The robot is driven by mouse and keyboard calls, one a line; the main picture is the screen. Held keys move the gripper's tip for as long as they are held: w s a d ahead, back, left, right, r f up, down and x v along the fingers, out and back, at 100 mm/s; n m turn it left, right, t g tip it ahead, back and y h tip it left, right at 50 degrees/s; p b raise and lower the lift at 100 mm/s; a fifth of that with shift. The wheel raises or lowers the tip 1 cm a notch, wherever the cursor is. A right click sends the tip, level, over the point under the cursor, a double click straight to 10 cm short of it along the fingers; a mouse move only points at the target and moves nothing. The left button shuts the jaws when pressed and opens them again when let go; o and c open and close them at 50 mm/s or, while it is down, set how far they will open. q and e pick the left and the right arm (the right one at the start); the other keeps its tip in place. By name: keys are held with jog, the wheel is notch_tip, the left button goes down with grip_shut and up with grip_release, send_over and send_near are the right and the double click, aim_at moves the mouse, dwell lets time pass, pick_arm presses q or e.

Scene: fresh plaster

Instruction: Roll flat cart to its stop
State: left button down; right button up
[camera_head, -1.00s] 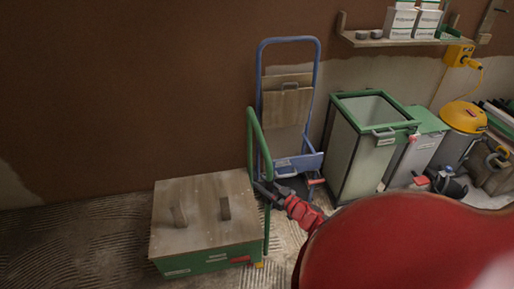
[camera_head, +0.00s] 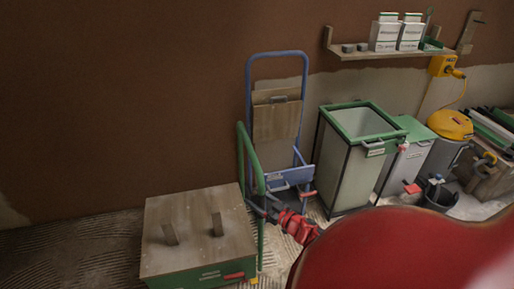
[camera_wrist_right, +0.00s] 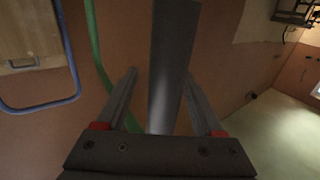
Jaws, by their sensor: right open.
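The flat cart (camera_head: 200,276) stands at the lower left in the head view, with a green side, a wooden top with two short wooden blocks, and an upright green tube handle (camera_head: 242,150) at its right end. My right gripper (camera_head: 254,203) is beside the lower part of this handle, reached from the right; its fingertips are small and dark there. No stop can be made out.
A blue hand truck (camera_head: 277,54) with wooden boards stands against the wall behind the handle. A green-rimmed bin (camera_head: 345,165), a grey bin (camera_head: 400,168) and a yellow-topped vacuum (camera_head: 450,124) stand to the right. A shelf (camera_head: 385,52) hangs above. Ridged floor lies left of the cart.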

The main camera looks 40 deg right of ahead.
jog(key=shift+s, duration=0.35)
jog(key=s+d+p, duration=0.1)
jog(key=s+p, duration=0.1)
jog(key=s, duration=1.4)
jog(key=shift+s, duration=0.35)
jog(key=shift+d, duration=0.1)
